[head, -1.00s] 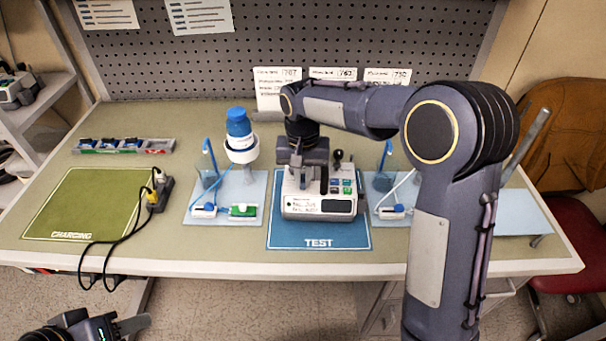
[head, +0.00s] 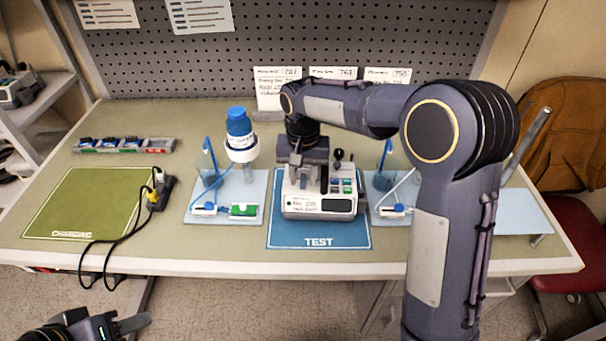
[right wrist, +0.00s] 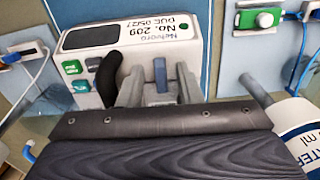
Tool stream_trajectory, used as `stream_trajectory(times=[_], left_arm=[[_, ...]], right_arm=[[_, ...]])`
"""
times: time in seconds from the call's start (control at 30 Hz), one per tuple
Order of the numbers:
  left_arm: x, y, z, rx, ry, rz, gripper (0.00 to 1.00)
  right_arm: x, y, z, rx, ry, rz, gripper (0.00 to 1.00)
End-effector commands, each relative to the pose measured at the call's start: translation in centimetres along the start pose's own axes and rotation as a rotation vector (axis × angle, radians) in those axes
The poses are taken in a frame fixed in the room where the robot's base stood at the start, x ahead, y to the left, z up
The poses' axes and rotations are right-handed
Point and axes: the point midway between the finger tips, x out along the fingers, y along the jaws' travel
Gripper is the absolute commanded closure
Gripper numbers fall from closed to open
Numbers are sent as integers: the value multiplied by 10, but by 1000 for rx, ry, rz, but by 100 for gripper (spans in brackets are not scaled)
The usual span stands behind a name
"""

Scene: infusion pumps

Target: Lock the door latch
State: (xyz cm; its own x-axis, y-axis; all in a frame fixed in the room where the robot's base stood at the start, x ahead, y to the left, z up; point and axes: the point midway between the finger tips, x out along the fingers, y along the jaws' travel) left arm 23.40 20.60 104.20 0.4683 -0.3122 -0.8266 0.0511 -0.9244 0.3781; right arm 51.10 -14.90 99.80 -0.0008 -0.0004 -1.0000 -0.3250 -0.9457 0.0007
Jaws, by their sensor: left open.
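The infusion pump (head: 318,208) stands on the blue TEST mat (head: 290,236), its label and dark screen facing forward. In the head view this gripper (head: 310,178) partly hides the pump top. My left gripper (head: 122,326) is open and empty, low at bottom left.
A blue-capped bottle (head: 240,128) on a stand and a pale tray (head: 195,214) with tubing are left of the pump. Another tubing set (head: 392,210) stands close on the right. A black cable (head: 112,243) hangs over the front edge beside the green CHARGING mat (head: 90,203).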

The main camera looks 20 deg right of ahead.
Motion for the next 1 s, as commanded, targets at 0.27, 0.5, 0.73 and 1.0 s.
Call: stream_trajectory(times=[0.27, 0.5, 0.73, 1.0], left_arm=[[1, -1, 1, 0, 0, 0, 59], [1, -1, 1, 0, 0, 0, 59], [1, 0, 1, 0, 0, 0, 59], [1, 0, 1, 0, 0, 0, 59]], right_arm=[[-41, -1, -1, -1, 5, -4, 68], [-72, 0, 0, 0, 2, -2, 68], [-77, 0, 0, 0, 1, -1, 68], [-77, 0, 0, 0, 1, -1, 68]])
